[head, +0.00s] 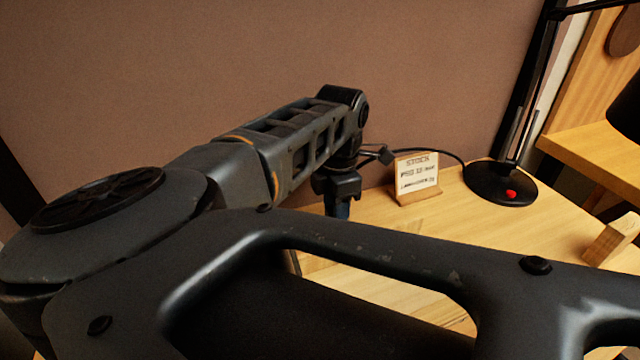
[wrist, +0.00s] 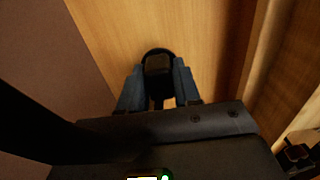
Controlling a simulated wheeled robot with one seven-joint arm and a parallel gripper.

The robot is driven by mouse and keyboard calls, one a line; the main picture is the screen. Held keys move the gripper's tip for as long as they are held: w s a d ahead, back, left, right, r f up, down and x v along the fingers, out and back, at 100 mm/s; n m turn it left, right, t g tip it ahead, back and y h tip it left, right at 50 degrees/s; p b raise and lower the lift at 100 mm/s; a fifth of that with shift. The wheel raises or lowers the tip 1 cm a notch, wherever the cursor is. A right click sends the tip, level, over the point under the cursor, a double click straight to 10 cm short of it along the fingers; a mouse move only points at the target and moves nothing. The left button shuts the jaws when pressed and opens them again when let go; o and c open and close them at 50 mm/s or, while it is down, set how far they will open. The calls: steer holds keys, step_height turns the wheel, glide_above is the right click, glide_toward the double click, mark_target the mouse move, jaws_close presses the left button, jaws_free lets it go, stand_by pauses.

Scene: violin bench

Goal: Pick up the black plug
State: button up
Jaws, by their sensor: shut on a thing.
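The black plug (wrist: 158,64) shows in the wrist view as a dark, rounded piece with a squarish face between the two blue fingers. My gripper (wrist: 158,88) is shut on it, with a finger against each side. In the head view my gripper (head: 338,208) points down at the back of the bench, left of a small card. Its fingertips and the plug are hidden there behind my own arm. I cannot tell whether the plug touches the wood below.
The card on a wooden stand (head: 417,180) is close to the right of my gripper. A black lamp base (head: 500,184) with a red button stands further right, a dark cable running left from it. A brown wall (head: 200,70) rises behind. The bench (head: 460,222) between is clear.

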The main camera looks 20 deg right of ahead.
steer(key=shift+r, duration=0.1)
steer(key=c, duration=0.3)
steer(key=shift+a, duration=0.1)
steer(key=shift+c, duration=0.2)
steer(key=shift+w+r, duration=0.1)
steer(key=shift+r, duration=0.25)
steer(key=r+p, duration=0.1)
steer(key=r, duration=0.1)
steer(key=r+p, duration=0.2)
steer(key=shift+d+r, duration=0.2)
steer(key=shift+r, duration=0.05)
steer(key=s+d+r+p, duration=0.2)
steer(key=d+r, duration=0.3)
steer(key=d, duration=0.6)
steer(key=shift+s+r+p, duration=0.35)
steer(key=shift+s, duration=0.35)
